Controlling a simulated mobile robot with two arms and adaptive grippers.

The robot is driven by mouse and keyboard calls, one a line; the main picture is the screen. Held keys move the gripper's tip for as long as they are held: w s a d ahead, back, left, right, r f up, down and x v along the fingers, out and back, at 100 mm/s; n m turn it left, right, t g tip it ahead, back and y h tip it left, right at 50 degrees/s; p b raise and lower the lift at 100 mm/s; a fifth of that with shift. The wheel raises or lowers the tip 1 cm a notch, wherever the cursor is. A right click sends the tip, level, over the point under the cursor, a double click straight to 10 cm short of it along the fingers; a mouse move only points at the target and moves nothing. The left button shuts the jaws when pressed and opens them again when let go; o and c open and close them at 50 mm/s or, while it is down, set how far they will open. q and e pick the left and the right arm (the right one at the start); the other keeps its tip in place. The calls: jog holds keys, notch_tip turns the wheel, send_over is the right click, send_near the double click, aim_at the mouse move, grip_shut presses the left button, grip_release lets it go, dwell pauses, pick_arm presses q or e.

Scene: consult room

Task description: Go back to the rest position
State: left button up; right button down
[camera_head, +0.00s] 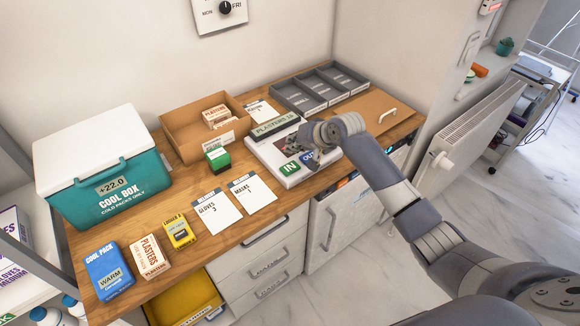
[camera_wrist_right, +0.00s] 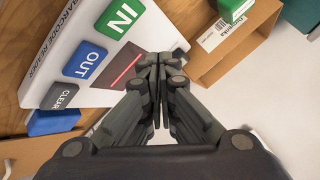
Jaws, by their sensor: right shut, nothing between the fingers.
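My right gripper (camera_head: 316,150) is shut and empty. In the head view it is over the white barcode reader (camera_head: 286,169) on the wooden counter, with my right arm coming in from the lower right. In the right wrist view the closed fingers (camera_wrist_right: 158,62) point at the reader (camera_wrist_right: 70,30), beside its red scan line. The reader's green IN, blue OUT and grey CLEAR buttons show there. Whether the fingers touch the reader cannot be told. My left gripper is in neither view.
A teal cool box (camera_head: 112,190), a cardboard box (camera_head: 190,128) with plasters, a grey divided tray (camera_head: 318,86) and several small packs crowd the counter (camera_head: 214,240). A yellow drawer (camera_head: 186,298) stands open below. Floor (camera_head: 350,270) shows at the right.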

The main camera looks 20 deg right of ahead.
dwell(0.3)
jog(key=s+a+f, duration=0.1)
jog(key=s+f, duration=0.1)
jog(key=s, duration=0.1)
jog(key=s+a+f+n+g, duration=0.1)
jog(key=s+f, duration=0.1)
jog(key=s, duration=0.2)
jog(key=s+a+f+n, duration=0.1)
jog(key=s+a+f, duration=0.1)
jog(key=s, duration=0.2)
jog(key=shift+f+g, duration=0.3)
jog(key=shift+f, duration=0.1)
jog(key=s+d+n+g+h, duration=0.2)
jog(key=s, duration=1.4)
jog(key=s+d+n+g+h, duration=0.1)
jog(key=s+d+n+h, duration=0.1)
jog(key=s, duration=1.3)
notch_tip(320, 180, down, 30)
jog(key=s+f+g+b, duration=0.1)
jog(key=b, duration=0.4)
jog(key=s+d+f+b, duration=0.1)
jog(key=s+f+b, duration=0.1)
jog(key=s+f, duration=0.6)
jog(key=s+d+f+g+b, duration=0.1)
jog(key=s+f+b, duration=0.2)
jog(key=s+f, duration=0.6)
notch_tip(320, 180, down, 5)
jog(key=shift+s+d+r+g, duration=0.1)
jog(key=shift+s+d+g, duration=0.2)
jog(key=shift+d, duration=0.05)
